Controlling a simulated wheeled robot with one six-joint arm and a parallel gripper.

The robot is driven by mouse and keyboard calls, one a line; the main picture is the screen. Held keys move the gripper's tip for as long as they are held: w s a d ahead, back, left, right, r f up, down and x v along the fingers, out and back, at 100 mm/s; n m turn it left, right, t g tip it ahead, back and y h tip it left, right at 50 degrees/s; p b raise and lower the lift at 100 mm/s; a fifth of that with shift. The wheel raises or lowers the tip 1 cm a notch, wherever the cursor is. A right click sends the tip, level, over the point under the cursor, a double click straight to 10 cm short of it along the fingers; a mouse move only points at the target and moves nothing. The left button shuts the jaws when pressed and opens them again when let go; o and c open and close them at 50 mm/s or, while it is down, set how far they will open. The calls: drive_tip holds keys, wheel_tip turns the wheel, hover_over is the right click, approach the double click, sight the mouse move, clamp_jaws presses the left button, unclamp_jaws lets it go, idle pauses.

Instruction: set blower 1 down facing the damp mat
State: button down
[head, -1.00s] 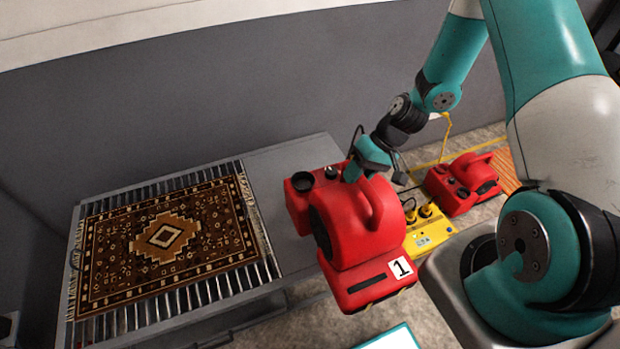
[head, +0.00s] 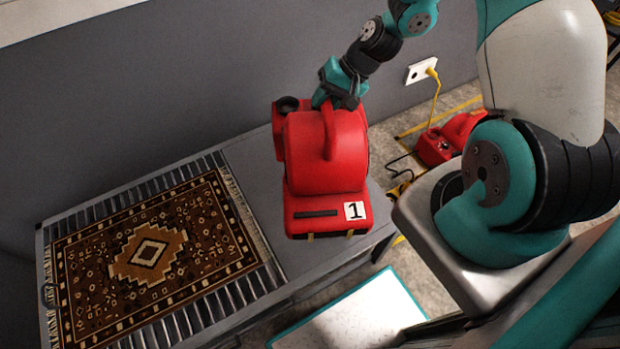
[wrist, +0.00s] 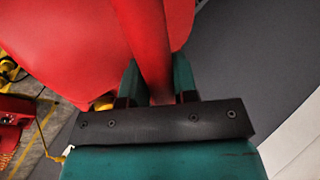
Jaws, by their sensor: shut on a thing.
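Blower 1 (head: 325,155) is a red blower with a white label reading 1. My gripper (head: 338,92) is shut on its top handle, and the wrist view shows the red handle (wrist: 148,45) between the two fingers (wrist: 157,88). The blower appears upright, over the bare right part of the grey bench; I cannot tell whether it touches the top. The damp mat (head: 150,255), brown with a cream diamond pattern, lies on the slatted left part of the bench. The blower's underside and far side are hidden.
The grey bench (head: 265,190) has bare surface between mat and blower. A second red blower (head: 437,148) stands on the floor to the right, near yellow cords and a wall socket (head: 421,70). A white panel with teal edging (head: 360,312) is in front. A wall runs behind the bench.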

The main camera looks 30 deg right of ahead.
drive_tip(key=shift+w+d+r+m+t+h+b, duration=1)
drive_tip(key=shift+w+r+m+t+h+b, duration=1.7)
drive_tip(key=shift+r+m, duration=3.1)
drive_tip(key=shift+m+g+h, duration=0.4)
drive_tip(key=shift+m+g, duration=0.2)
drive_tip(key=shift+m, duration=0.1)
drive_tip(key=f+b, duration=0.1)
drive_tip(key=f, duration=0.6)
drive_tip(key=w+f+b, duration=0.1)
drive_tip(key=f, duration=0.6)
drive_tip(key=f+b, duration=0.1)
drive_tip(key=f, duration=0.6)
drive_tip(key=shift+w+f, duration=0.25)
drive_tip(key=c, duration=1.3)
unclamp_jaws()
drive_tip(key=shift+s+f, duration=0.2)
drive_tip(key=shift+f, duration=0.1)
drive_tip(key=o, duration=0.4)
